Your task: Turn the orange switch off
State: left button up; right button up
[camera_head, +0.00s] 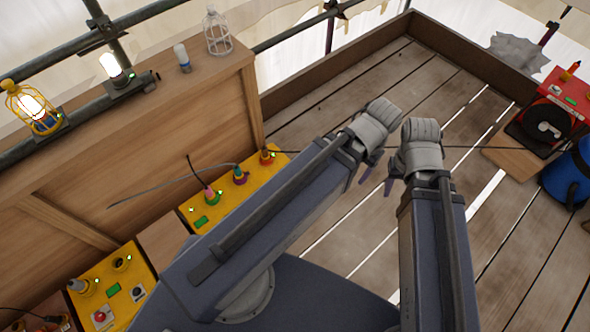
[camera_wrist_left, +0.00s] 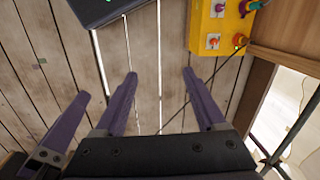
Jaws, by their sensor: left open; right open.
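A yellow box (camera_head: 275,161) by the wooden crate carries an orange-red connector (camera_head: 266,157) at its far end. In the left wrist view, this box (camera_wrist_left: 224,22) shows an orange switch or knob on a pale plate (camera_wrist_left: 213,42) and an orange connector (camera_wrist_left: 238,40) beside it. I cannot tell the switch's position. My left gripper (camera_wrist_left: 162,80) is open and empty above the planks, with the box beyond its fingers to the upper right. My right gripper (camera_head: 390,187) is beside the left one, mostly hidden, and touches nothing visible; one purple finger shows in the left wrist view.
A wooden crate (camera_head: 130,120) with lit lamps above (camera_head: 32,105) stands at left. Another yellow box (camera_head: 115,290) has a red button. At right are a red box (camera_head: 568,88), a blue bag (camera_head: 570,172) and a grinder-like black device. Plank floor between is mostly clear.

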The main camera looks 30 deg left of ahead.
pick_arm(q)
jog(key=w+a+f+n+b, duration=0.1)
jog(key=w+a+f+b, duration=0.25)
jog(key=f+b, duration=0.4)
jog(key=w+a+f+n+b, duration=0.1)
jog(key=w+a+f+b, duration=0.25)
jog(key=f+b, duration=0.35)
jog(key=w+a+f+n+b, duration=0.1)
jog(key=w+a+f+b, duration=0.25)
jog(key=f+b, duration=0.35)
jog(key=w+a+f+n+b, duration=0.1)
jog(key=w+a+f+b, duration=0.1)
jog(key=a+f+b, duration=0.4)
jog(key=w+a+f+n+h+b, duration=0.1)
jog(key=a+f+b, duration=0.5)
jog(key=f+b, duration=0.2)
jog(key=w+a+f+n+b, duration=0.1)
jog(key=w+a+f+b, duration=0.1)
jog(key=a+f+b, duration=0.5)
jog(key=shift+w+a+f+n+t+h, duration=0.1)
jog(key=shift+w+f+n+t+h, duration=0.1)
jog(key=shift+f, duration=0.25)
jog(key=shift+w+f+n+t+h, duration=0.1)
jog(key=shift+w+f+n+h, duration=0.1)
jog(key=shift+f, duration=0.25)
jog(key=shift+s+a, duration=0.1)
jog(key=shift+a, duration=0.15)
jog(key=shift+f, duration=0.15)
